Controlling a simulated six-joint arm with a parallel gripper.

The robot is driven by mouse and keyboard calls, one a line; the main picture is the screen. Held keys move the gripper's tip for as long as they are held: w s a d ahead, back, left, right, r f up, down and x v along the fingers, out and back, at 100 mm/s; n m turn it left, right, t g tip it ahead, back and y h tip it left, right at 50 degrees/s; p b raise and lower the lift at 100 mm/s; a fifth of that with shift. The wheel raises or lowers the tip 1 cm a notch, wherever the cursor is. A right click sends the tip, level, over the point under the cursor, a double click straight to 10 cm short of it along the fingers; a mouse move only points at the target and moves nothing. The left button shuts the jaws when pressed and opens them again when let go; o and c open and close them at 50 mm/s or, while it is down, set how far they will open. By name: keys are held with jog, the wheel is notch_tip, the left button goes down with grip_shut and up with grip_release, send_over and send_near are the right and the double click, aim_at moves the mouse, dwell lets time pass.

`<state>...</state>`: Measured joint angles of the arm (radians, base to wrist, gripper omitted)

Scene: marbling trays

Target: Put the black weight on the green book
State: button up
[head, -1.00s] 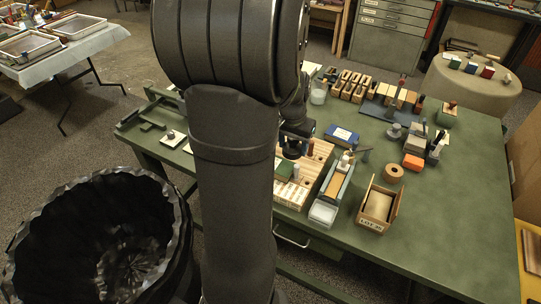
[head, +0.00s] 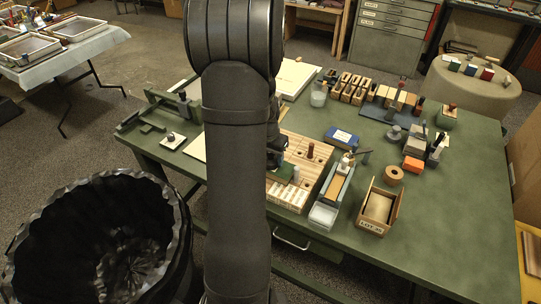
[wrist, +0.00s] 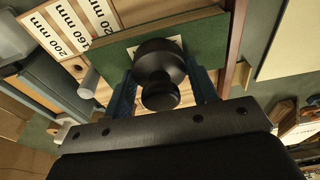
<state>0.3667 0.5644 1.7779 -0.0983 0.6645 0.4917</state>
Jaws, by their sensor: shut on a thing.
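The black weight (wrist: 160,68), round with a knob, sits between the two blue fingers of my gripper (wrist: 163,84) in the wrist view. The gripper is shut on it. The green book (wrist: 110,55) lies directly beyond the weight, with a pale label partly covered by it. I cannot tell whether the weight touches the book. In the head view my arm hides the weight and most of my gripper (head: 277,158). Part of the green book (head: 283,173) shows beside the arm, on the wooden block.
The wooden block (head: 316,170) has holes and upright pegs close to the gripper. The table's front right is clear.

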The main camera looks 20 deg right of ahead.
jog(key=shift+f, duration=0.1)
jog(key=o, duration=1.4)
jog(key=r, duration=0.4)
jog(key=s+r, duration=0.1)
jog(key=r, duration=0.3)
jog(key=a+r, duration=0.1)
jog(key=r, duration=0.3)
jog(key=shift+s+a+r, duration=0.1)
jog(key=shift+s, duration=0.05)
